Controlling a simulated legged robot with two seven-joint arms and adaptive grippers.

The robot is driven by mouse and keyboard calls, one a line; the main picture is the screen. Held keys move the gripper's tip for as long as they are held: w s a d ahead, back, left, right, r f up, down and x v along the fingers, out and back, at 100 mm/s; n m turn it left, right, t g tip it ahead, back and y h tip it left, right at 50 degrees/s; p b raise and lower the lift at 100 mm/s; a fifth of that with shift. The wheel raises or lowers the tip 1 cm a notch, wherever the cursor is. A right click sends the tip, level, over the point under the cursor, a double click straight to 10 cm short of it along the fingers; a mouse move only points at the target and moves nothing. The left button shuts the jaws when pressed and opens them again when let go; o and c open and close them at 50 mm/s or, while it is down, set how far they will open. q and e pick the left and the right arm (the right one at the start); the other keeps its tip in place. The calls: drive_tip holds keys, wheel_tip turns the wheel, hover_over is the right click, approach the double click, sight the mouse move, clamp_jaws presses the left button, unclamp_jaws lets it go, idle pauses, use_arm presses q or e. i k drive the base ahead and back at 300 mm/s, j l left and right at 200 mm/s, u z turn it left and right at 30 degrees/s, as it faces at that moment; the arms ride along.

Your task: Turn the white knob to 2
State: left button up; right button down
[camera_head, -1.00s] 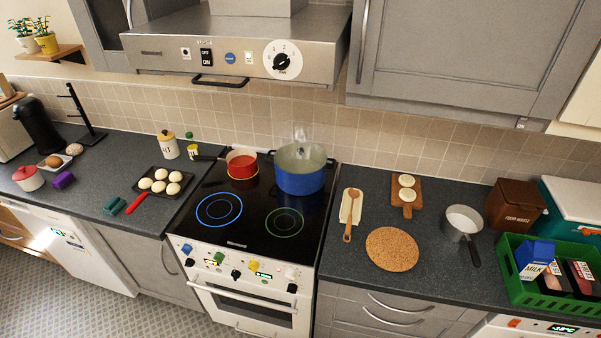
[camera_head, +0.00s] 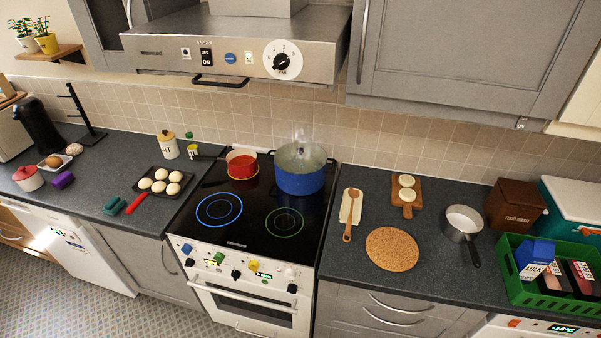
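The white knob (camera_head: 290,271) appears small and pale at the right end of the white stove's front panel (camera_head: 207,264). Its pointer and any numbers around it are too small to read. Other knobs on this panel are blue (camera_head: 186,248), green (camera_head: 219,257), yellow (camera_head: 254,265) and black (camera_head: 236,274). A black knob on a white round dial (camera_head: 282,60) is on the range hood. Neither of my grippers is in view.
A red pan (camera_head: 241,163) and a steaming blue pot (camera_head: 300,170) stand on the rear of the black hob. The oven handle (camera_head: 240,297) sticks out below the knobs. The space in front of the stove looks clear.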

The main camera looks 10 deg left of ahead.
sight(290, 273)
drive_tip(key=k+j+u, duration=0.2)
drive_tip(key=k, duration=0.35)
drive_tip(key=k+j+u, duration=0.25)
drive_tip(key=k+j, duration=0.15)
drive_tip(key=k, duration=0.15)
